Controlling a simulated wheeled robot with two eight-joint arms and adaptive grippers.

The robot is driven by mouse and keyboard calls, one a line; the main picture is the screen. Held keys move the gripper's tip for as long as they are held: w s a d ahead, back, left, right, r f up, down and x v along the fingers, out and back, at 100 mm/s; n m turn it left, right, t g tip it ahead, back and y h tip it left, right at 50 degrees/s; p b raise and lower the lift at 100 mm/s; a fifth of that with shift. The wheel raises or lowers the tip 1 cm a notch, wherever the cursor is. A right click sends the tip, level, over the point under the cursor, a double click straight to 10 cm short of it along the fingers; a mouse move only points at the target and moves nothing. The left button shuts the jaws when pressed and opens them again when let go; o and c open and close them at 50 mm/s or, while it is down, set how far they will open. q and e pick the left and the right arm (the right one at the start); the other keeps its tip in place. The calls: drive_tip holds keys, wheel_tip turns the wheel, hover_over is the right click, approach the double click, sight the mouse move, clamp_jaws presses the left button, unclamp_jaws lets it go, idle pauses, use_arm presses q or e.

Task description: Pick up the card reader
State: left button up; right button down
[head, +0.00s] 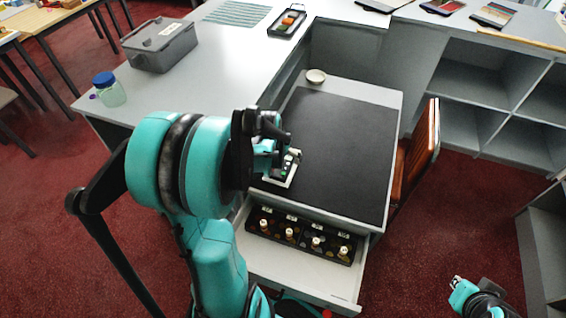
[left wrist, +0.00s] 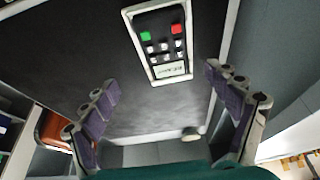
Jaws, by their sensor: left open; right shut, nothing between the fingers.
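The card reader (head: 284,172) lies on the black mat (head: 340,150) at its left edge, partly covered by my left arm. In the left wrist view the card reader (left wrist: 160,42) shows its light frame, a green and a red key, several pale keys and a white label. My left gripper (head: 276,138) is above and close to it in the head view. In the left wrist view the left gripper (left wrist: 165,102) is open, with nothing between its fingers; the reader lies beyond them toward the top of the picture. My right gripper (head: 462,290) is shut and empty at the lower right, far from the reader.
A small bowl (head: 316,76) stands at the mat's far edge. A grey bin (head: 160,44) and a blue-lidded jar (head: 108,90) are on the left counter. A brown chair (head: 424,140) is at right.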

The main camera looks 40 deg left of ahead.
sight(282, 163)
use_arm(q)
drive_tip(key=f, duration=0.2)
drive_tip(key=a+b, duration=0.1)
drive_tip(key=shift+w+a+f, duration=0.1)
drive_tip(key=shift+w+f, duration=0.2)
drive_tip(key=shift+f, duration=0.1)
drive_tip(key=b+x, duration=0.3)
drive_tip(key=x, duration=0.2)
drive_tip(key=shift+w+a+f, duration=0.1)
drive_tip(key=shift+f, duration=0.15)
drive_tip(key=shift+r, duration=0.15)
drive_tip(key=c, duration=1.5)
